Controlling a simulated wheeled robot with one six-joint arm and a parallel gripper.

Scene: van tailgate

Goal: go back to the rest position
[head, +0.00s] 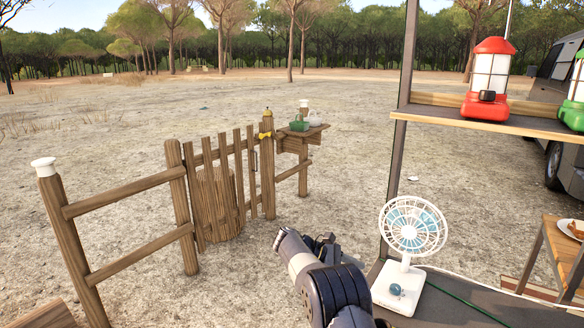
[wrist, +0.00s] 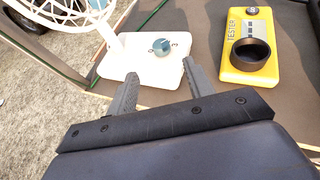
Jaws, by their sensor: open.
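My gripper (wrist: 158,72) is open in the wrist view, its two grey fingers apart with nothing between them. The fingertips appear in front of the white base (wrist: 115,66) of a fan, by its blue knob (wrist: 161,47); I cannot tell whether they touch it. In the head view my dark arm rises at the bottom centre, left of the white fan (head: 402,275).
A yellow tester (wrist: 250,62) with a black cup-like part lies right of the fan base. A shelf (head: 500,122) holds a red lantern (head: 490,80) and a green one (head: 574,115). A wooden fence and gate (head: 225,180) stand left. Open ground lies beyond.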

